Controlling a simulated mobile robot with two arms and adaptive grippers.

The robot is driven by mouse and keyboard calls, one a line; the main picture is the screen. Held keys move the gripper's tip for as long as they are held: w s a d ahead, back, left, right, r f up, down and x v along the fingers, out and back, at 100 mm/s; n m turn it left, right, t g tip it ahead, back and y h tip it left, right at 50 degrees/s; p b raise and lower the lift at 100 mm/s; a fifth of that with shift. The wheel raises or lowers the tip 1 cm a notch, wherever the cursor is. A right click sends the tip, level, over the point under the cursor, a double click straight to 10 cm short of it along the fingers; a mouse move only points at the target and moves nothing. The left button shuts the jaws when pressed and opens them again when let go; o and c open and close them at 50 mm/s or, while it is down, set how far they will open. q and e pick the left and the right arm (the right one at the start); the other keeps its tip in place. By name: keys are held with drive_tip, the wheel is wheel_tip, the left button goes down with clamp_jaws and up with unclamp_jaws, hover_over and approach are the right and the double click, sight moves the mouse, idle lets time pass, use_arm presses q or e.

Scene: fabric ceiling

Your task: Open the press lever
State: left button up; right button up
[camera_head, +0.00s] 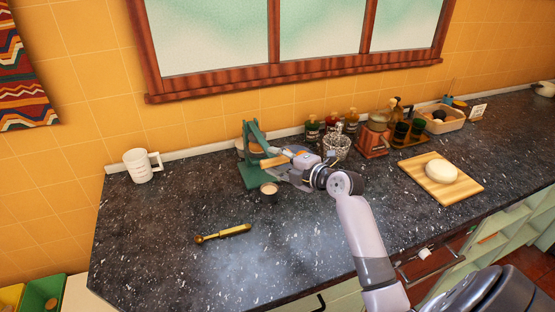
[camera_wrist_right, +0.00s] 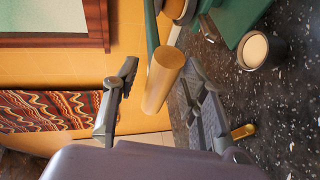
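The green press (camera_head: 252,138) stands on the dark speckled counter near the back wall. Its lever has a tan cylindrical wooden handle (camera_head: 271,162), which points toward my right gripper. My right gripper (camera_head: 296,165) is at the handle's right end, just beside the press. In the right wrist view, the wooden handle (camera_wrist_right: 162,80) lies between the two spread fingers of the gripper (camera_wrist_right: 158,68), with a visible gap to the left finger. Contact with the right finger is unclear. Part of the press is hidden behind the gripper in the head view. My left gripper is out of view.
A small dark cup (camera_head: 269,191) stands just in front of the press. A brass tool (camera_head: 222,233) lies nearer the front. A white mug (camera_head: 141,166) is at left. Bottles (camera_head: 332,122), a red grinder (camera_head: 372,141) and a board (camera_head: 440,187) are to the right.

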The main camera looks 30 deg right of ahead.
clamp_jaws()
idle(0.5)
drive_tip(key=shift+f, duration=0.1)
